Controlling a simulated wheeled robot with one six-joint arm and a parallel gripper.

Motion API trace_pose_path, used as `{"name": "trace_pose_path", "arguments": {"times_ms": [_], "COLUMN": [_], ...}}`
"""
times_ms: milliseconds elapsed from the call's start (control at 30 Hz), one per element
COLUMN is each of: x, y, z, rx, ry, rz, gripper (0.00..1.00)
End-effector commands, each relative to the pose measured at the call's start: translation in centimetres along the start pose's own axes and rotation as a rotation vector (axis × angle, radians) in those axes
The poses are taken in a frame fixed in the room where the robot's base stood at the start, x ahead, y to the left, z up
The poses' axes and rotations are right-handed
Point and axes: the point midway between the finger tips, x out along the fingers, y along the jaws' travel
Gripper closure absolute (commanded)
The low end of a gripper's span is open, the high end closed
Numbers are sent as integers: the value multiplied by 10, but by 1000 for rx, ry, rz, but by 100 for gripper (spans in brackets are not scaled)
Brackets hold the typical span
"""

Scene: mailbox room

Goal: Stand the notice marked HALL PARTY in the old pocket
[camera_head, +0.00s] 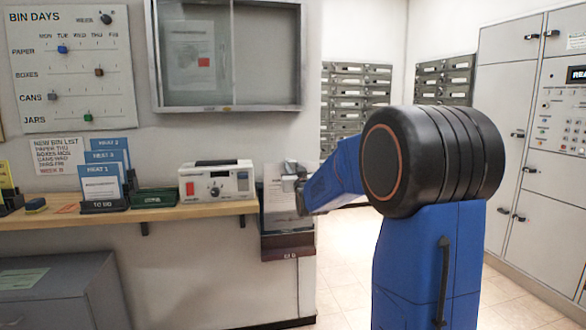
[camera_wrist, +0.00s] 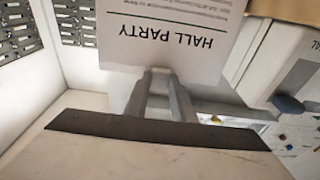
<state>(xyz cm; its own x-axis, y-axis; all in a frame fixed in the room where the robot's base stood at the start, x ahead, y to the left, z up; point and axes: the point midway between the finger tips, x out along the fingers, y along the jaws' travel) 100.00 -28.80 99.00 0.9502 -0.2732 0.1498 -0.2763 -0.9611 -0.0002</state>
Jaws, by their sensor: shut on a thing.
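The notice marked HALL PARTY (camera_wrist: 170,30) is a white sheet with a green line, upside down in the wrist view. My gripper (camera_wrist: 160,80) is shut on its heading edge. In the head view the notice (camera_head: 275,192) hangs beside the shelf end, with my gripper (camera_head: 297,180) at its upper right, partly hidden by my arm. The old pocket (camera_head: 288,254) is a dark brown wall pocket with a small label, just below. The notice's lower edge is close to the pocket's rim; I cannot tell whether it is inside.
The wooden shelf (camera_head: 215,208) left of the pocket carries a white device (camera_head: 216,184), a green tray (camera_head: 154,197) and a TO DO holder (camera_head: 104,205) with blue cards. A glass-fronted case (camera_head: 228,55) hangs above. Grey mailboxes (camera_head: 355,100) stand behind; open floor lies right of the pocket.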

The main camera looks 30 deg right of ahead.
Motion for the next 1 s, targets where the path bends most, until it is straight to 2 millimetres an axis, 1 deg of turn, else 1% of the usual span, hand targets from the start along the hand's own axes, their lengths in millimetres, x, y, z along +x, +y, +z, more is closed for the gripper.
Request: {"name": "trace_pose_path", "arguments": {"times_ms": [333, 367, 400, 433, 467, 767, 867, 1000], "x": [0, 0, 0, 0, 0, -1, -7, -25], "y": [0, 0, 0, 0, 0, 0, 0, 0], "z": [0, 0, 0, 0, 0, 0, -1, -1], "rx": [0, 0, 0, 0, 0, 0, 0, 0], "ry": [0, 0, 0, 0, 0, 0, 0, 0], "rz": [0, 0, 0, 0, 0, 0, 0, 0], "gripper": [100, 75, 65, 58, 55, 55, 55, 55]}}
